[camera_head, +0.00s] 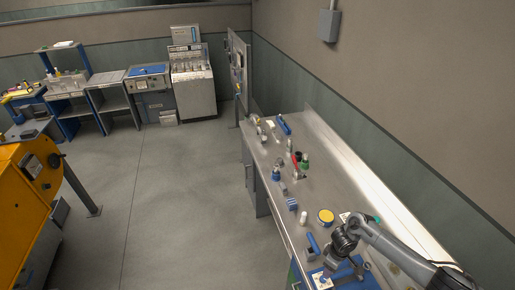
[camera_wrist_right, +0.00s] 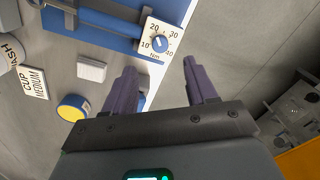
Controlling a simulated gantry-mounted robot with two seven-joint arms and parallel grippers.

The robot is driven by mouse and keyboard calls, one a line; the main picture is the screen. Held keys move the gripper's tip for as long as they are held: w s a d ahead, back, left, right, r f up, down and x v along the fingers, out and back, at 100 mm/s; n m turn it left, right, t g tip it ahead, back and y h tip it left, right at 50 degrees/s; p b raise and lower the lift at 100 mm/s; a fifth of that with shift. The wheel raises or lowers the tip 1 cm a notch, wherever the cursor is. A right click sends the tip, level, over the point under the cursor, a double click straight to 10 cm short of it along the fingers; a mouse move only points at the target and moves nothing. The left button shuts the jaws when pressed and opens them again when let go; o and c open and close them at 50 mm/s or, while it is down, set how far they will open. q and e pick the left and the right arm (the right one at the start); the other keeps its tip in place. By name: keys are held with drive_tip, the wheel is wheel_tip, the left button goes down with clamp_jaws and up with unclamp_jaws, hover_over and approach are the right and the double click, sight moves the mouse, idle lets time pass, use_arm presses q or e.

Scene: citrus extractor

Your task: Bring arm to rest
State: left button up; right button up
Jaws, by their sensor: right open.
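My right arm (camera_head: 390,243) reaches in from the lower right in the head view, over the near end of the workbench. In the wrist view my right gripper (camera_wrist_right: 160,80) has its two purple fingers spread apart, with nothing between them. The fingers are above the bench's front edge, beside a blue device with a white dial plate (camera_wrist_right: 160,42) marked 10 to 40 Nm. In the head view the gripper is small and partly merges with the blue device (camera_head: 352,274) below it. My left gripper is not in view.
The long steel bench (camera_head: 335,175) carries a yellow-topped round container (camera_head: 326,216), blue fixtures and several small parts. A "CUP MEDIUM" label (camera_wrist_right: 34,84) and a white block (camera_wrist_right: 91,69) lie near the gripper. Open floor (camera_head: 165,190) is left of the bench; an orange machine (camera_head: 20,200) stands beyond.

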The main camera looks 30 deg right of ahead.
drive_tip(key=s+a+f+g, duration=0.1)
drive_tip(key=s+a+f, duration=0.45)
drive_tip(key=s, duration=0.25)
drive_tip(key=s+a+f+y, duration=0.2)
drive_tip(key=s+a, duration=0.2)
drive_tip(key=a, duration=0.4)
drive_tip(key=s+a+f+y, duration=0.1)
drive_tip(key=s+a+f, duration=0.15)
drive_tip(key=a, duration=0.55)
drive_tip(key=s+a+r+t, duration=0.15)
drive_tip(key=a+r, duration=0.25)
drive_tip(key=a, duration=0.6)
drive_tip(key=w+a+r+m+t, duration=0.1)
drive_tip(key=w+a+r+t, duration=0.2)
drive_tip(key=r, duration=0.5)
drive_tip(key=d+r+h, duration=0.1)
drive_tip(key=d+r, duration=0.3)
drive_tip(key=r, duration=0.3)
drive_tip(key=d+r+h, duration=0.2)
drive_tip(key=d+r, duration=0.2)
drive_tip(key=r, duration=0.4)
drive_tip(key=shift+r, duration=0.3)
